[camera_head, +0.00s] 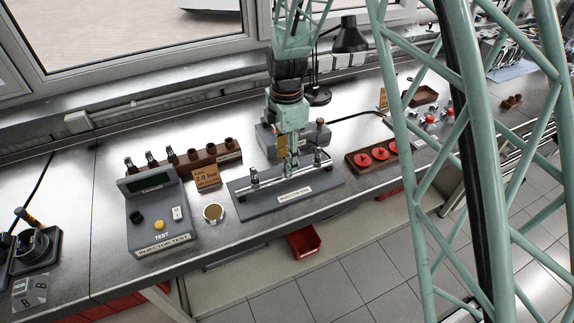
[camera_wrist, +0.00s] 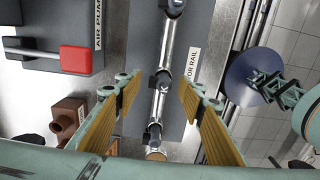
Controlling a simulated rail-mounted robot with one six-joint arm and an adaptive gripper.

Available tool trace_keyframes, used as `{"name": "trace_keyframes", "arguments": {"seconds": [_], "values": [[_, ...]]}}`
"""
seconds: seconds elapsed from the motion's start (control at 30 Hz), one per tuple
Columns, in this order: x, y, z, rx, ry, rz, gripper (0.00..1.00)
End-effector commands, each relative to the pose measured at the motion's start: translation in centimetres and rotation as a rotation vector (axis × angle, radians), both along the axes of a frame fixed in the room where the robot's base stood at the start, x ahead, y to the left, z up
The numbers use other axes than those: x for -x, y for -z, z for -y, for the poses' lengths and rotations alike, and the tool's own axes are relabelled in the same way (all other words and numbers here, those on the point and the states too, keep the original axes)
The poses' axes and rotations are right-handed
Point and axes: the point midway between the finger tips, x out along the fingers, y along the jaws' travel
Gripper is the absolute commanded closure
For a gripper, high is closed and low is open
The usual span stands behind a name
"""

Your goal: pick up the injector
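The injector rail (camera_head: 318,182) is a dark grey plate on the bench carrying a silver tube. Upright dark-and-silver injector-like pieces stand on it, one at the left (camera_head: 254,176) and one at the right (camera_head: 318,158). My gripper (camera_head: 291,168) points down over the middle of the rail and hides part of it. In the wrist view my gripper (camera_wrist: 158,90) is open, its yellow-padded fingers on either side of the tube. A small dark-and-silver piece (camera_wrist: 163,80) shows between them; nothing is visibly gripped. Several similar injectors stand in the brown rack (camera_head: 204,159).
The injector tester (camera_head: 158,216) and a round cup (camera_head: 213,212) are left of the rail. The air pump (camera_wrist: 48,25) with a red-ended handle stands close beside it. A brown tray with red discs (camera_head: 371,158) lies to the right. The bench's front edge is close.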

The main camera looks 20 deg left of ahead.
Motion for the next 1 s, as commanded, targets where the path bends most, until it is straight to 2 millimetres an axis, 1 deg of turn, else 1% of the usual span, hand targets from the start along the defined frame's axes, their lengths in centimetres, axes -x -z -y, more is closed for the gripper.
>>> {"name": "trace_keyframes", "arguments": {"seconds": [0.47, 0.77, 1.0], "values": [[-0.01, -0.03, -0.01, 0.0, 0.0, 0.0, 0.64], [-0.01, -0.04, -0.01, 0.0, 0.0, 0.0, 0.9], [-0.01, -0.05, -0.01, 0.0, 0.0, 0.0, 0.91]]}}
